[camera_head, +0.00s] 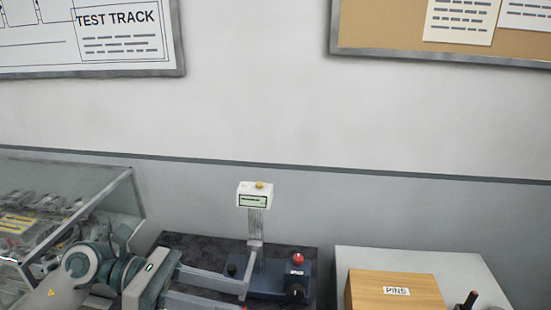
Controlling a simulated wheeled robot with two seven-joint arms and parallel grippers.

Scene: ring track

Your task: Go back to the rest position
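My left arm comes in from the lower left, and its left gripper (243,298) points to the right, low in the picture. Its two fingers look spread, with a gap between them, and I see nothing held; the lower finger is partly cut off by the bottom edge. The fingers reach in front of a dark blue device (268,276) with a red button (297,259) and a post carrying a small white display (254,196). I cannot tell whether they touch it. My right gripper is not in view.
A clear-sided case (120,190) with grey parts stands at the left. A wooden box labelled PINS (395,290) sits on a light grey surface (440,262) at the right, near a dark upright handle (468,300). The wall behind carries two boards.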

